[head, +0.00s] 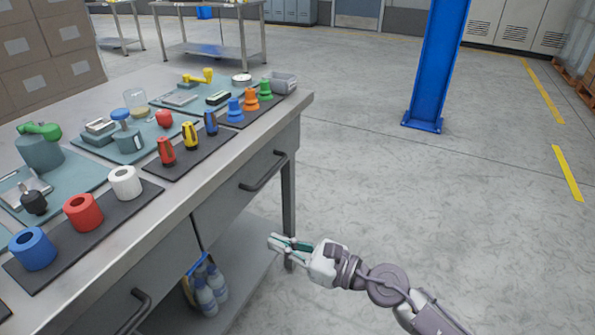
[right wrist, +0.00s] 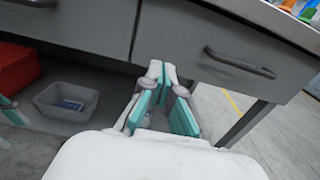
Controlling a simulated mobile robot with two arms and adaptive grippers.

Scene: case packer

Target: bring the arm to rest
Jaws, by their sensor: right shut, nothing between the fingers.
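My right gripper (head: 272,241) is in the lower middle of the head view, beside the front of the workbench (head: 225,155) and below its top. Its fingers are shut with nothing between them. In the right wrist view the right gripper (right wrist: 158,68) points at the bench's drawer fronts, apart from the drawer handle (right wrist: 240,64). My right arm reaches in from the lower right.
Spray bottles (head: 207,294) stand on the lower shelf. A grey bin (right wrist: 66,101) shows under the drawers. A blue post (head: 437,65) stands behind; the floor at right is clear.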

